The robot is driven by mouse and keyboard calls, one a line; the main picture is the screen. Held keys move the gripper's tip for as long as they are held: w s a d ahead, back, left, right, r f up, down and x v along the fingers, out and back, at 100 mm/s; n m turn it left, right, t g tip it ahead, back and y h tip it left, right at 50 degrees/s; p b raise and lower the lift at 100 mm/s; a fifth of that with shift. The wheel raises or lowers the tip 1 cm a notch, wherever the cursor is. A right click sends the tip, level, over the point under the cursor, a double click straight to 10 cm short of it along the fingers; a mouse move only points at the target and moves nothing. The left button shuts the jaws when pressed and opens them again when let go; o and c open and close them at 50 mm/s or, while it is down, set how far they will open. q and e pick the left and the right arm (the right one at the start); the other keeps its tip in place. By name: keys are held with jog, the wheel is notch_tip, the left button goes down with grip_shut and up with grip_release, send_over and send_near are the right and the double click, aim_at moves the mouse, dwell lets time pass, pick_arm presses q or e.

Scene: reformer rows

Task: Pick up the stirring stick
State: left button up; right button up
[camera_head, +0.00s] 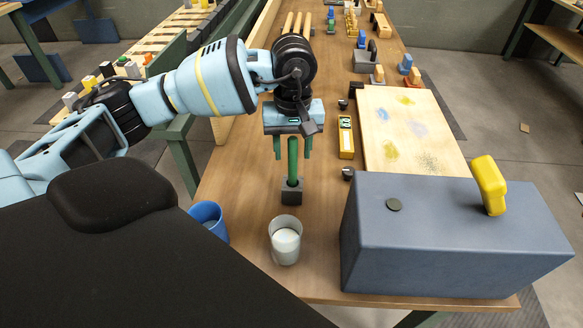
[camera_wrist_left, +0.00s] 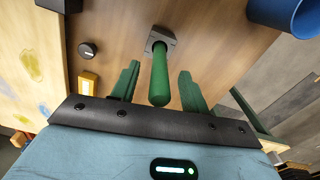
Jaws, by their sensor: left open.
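The green stirring stick (camera_head: 292,160) stands upright in a small dark grey block (camera_head: 291,191) on the wooden table. My left gripper (camera_head: 292,148) points down above the block, with its green fingers on both sides of the stick's upper part. In the left wrist view, the stick (camera_wrist_left: 160,78) stands between the two open fingers (camera_wrist_left: 158,88), with a gap on each side. The stick's base sits in the block (camera_wrist_left: 161,42). My right gripper is not in view.
A blue cup (camera_head: 208,220) and a clear cup with white contents (camera_head: 286,243) stand in front of the block. A large blue-grey box (camera_head: 450,245) with a yellow object (camera_head: 489,185) on top is at right. A paint-stained board (camera_head: 440,160) lies behind it.

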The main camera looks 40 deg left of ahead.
pick_arm(q)
jog(key=shift+f, duration=0.95)
jog(key=c, duration=1)
notch_tip(320, 180, up, 10)
jog(key=shift+r, duration=0.1)
